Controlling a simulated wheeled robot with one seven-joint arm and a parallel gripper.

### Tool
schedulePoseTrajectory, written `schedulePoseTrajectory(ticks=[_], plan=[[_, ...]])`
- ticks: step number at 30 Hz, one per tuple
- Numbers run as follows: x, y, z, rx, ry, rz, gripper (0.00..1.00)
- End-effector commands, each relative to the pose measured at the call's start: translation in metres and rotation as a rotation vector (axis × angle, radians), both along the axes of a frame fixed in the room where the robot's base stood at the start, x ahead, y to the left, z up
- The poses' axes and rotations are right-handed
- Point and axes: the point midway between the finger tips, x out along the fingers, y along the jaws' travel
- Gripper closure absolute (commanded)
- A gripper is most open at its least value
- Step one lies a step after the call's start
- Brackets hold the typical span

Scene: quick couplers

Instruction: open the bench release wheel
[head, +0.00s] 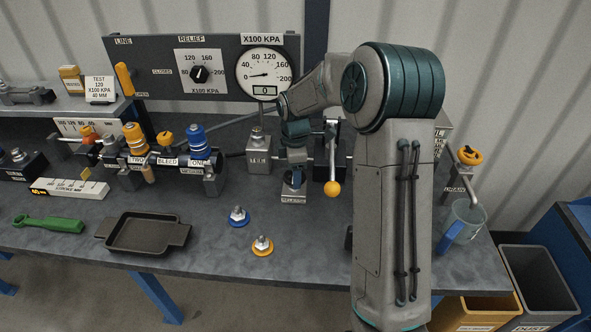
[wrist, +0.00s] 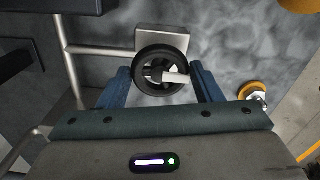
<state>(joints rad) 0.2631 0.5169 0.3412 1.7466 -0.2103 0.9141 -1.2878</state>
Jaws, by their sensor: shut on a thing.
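The bench release wheel is a small black ring with a pale spoke or pointer across it, in the middle of the wrist view (wrist: 137,75). It sits on a grey metal block, whose labelled front shows in the head view (head: 293,198). My gripper (head: 293,179) reaches down over this block from above. In the wrist view its two blue fingers (wrist: 161,78) stand on either side of the wheel, shut on it. In the head view my gripper hides most of the wheel.
A lever with a yellow ball (head: 332,189) stands just right of the block. A grey valve block (head: 258,158) is to its left. Blue (head: 238,216) and orange (head: 262,246) couplers lie in front, near a dark tray (head: 146,232). A gauge panel (head: 225,60) stands behind.

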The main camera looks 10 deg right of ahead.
Motion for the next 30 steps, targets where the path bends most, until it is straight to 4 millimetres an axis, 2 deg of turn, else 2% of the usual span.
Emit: schedulePoseTrajectory(ticks=[14, 15, 17, 26, 30], plan=[[0.001, 0.0, 0.001, 0.0, -0.003, 0.018, 0.64], [0.001, 0.0, 0.001, 0.0, -0.003, 0.018, 0.36], [0.001, 0.0, 0.001, 0.0, -0.003, 0.017, 0.19], [0.0, 0.0, 0.001, 0.0, -0.001, 0.015, 0.19], [0.001, 0.0, 0.013, 0.0, -0.004, 0.013, 0.19]])
